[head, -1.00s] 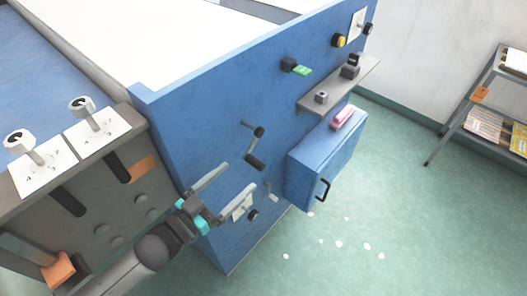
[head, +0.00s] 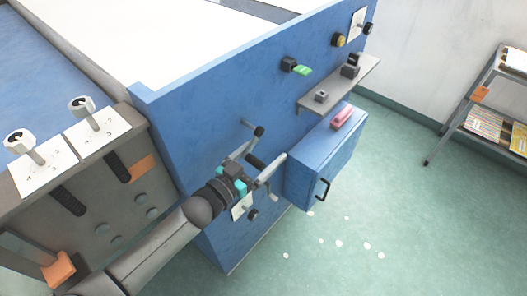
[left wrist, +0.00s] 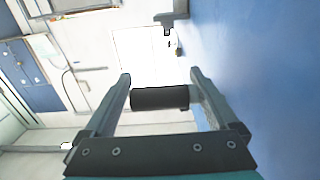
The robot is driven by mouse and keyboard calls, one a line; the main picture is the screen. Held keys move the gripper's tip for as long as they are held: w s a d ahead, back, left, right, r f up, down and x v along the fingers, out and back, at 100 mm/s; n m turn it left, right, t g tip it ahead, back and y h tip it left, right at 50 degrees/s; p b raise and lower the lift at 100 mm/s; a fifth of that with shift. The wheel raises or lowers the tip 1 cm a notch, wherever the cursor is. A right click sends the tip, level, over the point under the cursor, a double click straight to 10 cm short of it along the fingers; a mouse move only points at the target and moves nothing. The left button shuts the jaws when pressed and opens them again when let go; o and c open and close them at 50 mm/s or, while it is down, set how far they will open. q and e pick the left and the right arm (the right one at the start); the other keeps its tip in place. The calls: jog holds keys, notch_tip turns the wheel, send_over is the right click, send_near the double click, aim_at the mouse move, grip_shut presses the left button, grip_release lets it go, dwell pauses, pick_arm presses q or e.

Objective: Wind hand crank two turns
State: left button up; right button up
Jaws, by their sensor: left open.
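The hand crank (head: 257,160) is on the blue machine's side panel, with a dark pivot knob at the top and a black grip at its lower end. My left gripper (head: 257,164) is open, with its two fingers on either side of the black grip. In the left wrist view the black crank grip (left wrist: 160,98) lies crosswise between the open fingertips of my left gripper (left wrist: 160,85). I cannot tell whether the fingers touch it. My right gripper is not in view.
A blue box with a black handle (head: 322,190) juts from the panel just right of the crank. A grey shelf (head: 340,85) sits above it. A lower knob (head: 253,214) is below my gripper.

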pick_arm(q)
jog(key=c, duration=0.6)
jog(key=shift+s+d, duration=0.1)
grip_shut()
